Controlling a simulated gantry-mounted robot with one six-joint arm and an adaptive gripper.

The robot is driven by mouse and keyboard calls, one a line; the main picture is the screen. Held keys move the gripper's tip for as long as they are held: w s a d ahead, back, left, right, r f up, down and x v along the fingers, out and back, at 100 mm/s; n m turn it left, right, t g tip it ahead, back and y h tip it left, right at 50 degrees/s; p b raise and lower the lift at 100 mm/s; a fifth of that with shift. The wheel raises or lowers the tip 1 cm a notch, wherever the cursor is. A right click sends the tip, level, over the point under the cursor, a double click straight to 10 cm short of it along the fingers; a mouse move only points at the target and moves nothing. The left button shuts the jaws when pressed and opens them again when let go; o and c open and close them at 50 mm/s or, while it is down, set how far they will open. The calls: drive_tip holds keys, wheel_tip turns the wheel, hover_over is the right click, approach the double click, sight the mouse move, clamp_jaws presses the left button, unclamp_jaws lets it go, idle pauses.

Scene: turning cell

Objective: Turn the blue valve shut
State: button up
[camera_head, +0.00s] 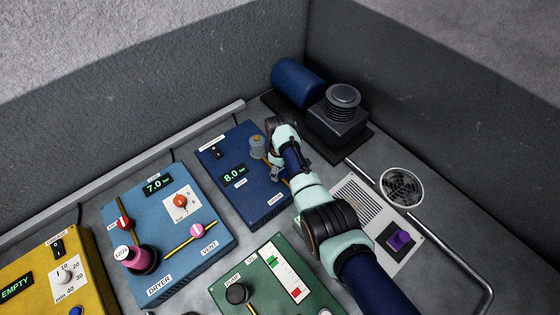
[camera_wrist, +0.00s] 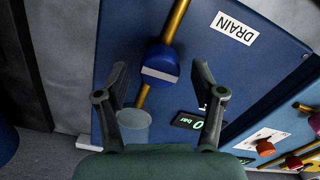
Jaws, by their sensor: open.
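My gripper (camera_wrist: 160,72) is open, with one finger on each side of the knob and visible space between each finger and the knob. I cannot tell how deep the fingertips reach. In the head view my gripper (camera_head: 277,173) is over the right part of the dark blue panel (camera_head: 225,155), and the arm hides the valve there.
A grey-blue bowl (camera_head: 258,147) stands on the panel near my gripper. Left are a light blue dryer panel (camera_head: 150,205) and a yellow panel (camera_head: 35,270); a green panel (camera_head: 222,292) is in front. A dark motor block (camera_head: 337,125) with a blue tank (camera_head: 297,82) stands behind.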

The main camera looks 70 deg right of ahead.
wheel_tip(320, 180, up, 10)
drive_tip(key=shift+r, duration=0.25)
idle(0.5)
drive_tip(key=w+a+r+t+h, duration=0.1)
drive_tip(key=w+a+r+t, duration=0.15)
drive_tip(key=w+a, duration=0.55)
drive_tip(key=w+a+r+t+h, duration=0.1)
drive_tip(key=w+a+t, duration=0.3)
drive_tip(key=a, duration=0.8)
drive_tip(key=s+a+r+t+y, duration=0.15)
drive_tip(key=a+r, duration=0.25)
drive_tip(key=a, duration=0.4)
drive_tip(key=s+a+r+n+t, duration=0.1)
drive_tip(key=s+a+r+t, duration=0.15)
drive_tip(key=a+r, duration=0.4)
drive_tip(key=s+a+r+t, duration=0.2)
drive_tip(key=a, duration=0.7)
wheel_tip(320, 180, up, 30)
drive_tip(key=p, duration=2.9)
drive_tip(key=shift+s+a+r, duration=0.2)
drive_tip(key=shift+s+r, duration=0.05)
drive_tip(key=shift+s, duration=0.1)
